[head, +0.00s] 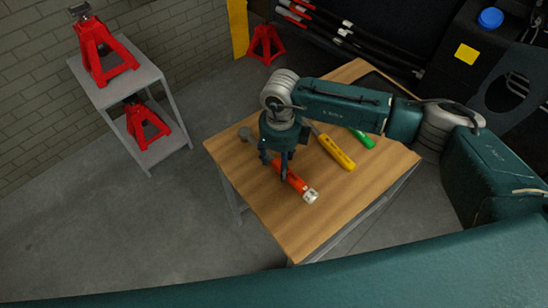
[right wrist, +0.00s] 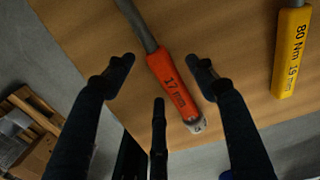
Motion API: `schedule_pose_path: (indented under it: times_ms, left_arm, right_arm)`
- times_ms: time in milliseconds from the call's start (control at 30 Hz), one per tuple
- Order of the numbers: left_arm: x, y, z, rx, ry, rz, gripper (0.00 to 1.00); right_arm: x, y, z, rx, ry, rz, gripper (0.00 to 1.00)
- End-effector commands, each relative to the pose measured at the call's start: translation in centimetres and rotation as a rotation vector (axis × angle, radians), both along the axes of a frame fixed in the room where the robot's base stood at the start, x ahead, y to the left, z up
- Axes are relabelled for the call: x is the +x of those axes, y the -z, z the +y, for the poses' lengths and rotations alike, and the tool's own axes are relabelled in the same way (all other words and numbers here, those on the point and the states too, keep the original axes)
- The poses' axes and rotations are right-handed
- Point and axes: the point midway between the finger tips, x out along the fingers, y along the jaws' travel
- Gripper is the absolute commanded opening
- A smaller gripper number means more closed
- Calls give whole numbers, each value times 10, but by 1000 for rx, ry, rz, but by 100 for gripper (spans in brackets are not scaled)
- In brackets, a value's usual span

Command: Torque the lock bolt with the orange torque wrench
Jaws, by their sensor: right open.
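The orange torque wrench (head: 298,186) lies on the wooden table top, with a grey shaft and a pale end piece. In the right wrist view its orange handle (right wrist: 173,88) reads "17 mm". My right gripper (head: 279,165) points down over this handle. In the right wrist view its dark fingers (right wrist: 160,70) are spread apart, with the handle between and beyond them, and nothing is held. Part of the wrench is hidden by the gripper in the head view. I cannot make out the lock bolt. My left gripper is not in view.
A yellow wrench (head: 337,152) marked "80 Nm 19 mm" and a green-handled tool (head: 362,138) lie on the table (head: 250,190) to the right. Red jack stands (head: 103,55) sit on a grey shelf at left. Dark machinery (head: 475,50) stands at back right. The floor at left is clear.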

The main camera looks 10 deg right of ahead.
Motion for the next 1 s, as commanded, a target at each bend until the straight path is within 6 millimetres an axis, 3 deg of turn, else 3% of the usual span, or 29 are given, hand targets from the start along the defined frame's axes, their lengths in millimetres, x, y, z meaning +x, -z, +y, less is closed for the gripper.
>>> schedule_pose_path:
  times_ms: [33, 200, 433, 467, 733, 1000]
  left_arm:
    - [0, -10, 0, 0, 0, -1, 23]
    - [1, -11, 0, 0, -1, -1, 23]
    - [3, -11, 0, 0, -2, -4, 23]
    - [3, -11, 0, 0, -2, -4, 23]
    - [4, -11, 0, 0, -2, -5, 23]
    - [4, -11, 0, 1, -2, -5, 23]
  right_arm:
    - [-1, 5, 1, -1, 0, 4, 56]
    - [0, 25, 1, 0, 0, 1, 56]
    - [1, 28, 1, 1, -1, 0, 56]
    - [1, 28, 1, 1, -1, 0, 54]
    - [1, 28, 1, 1, -1, 0, 0]
    - [1, 26, 1, 3, -1, -3, 0]
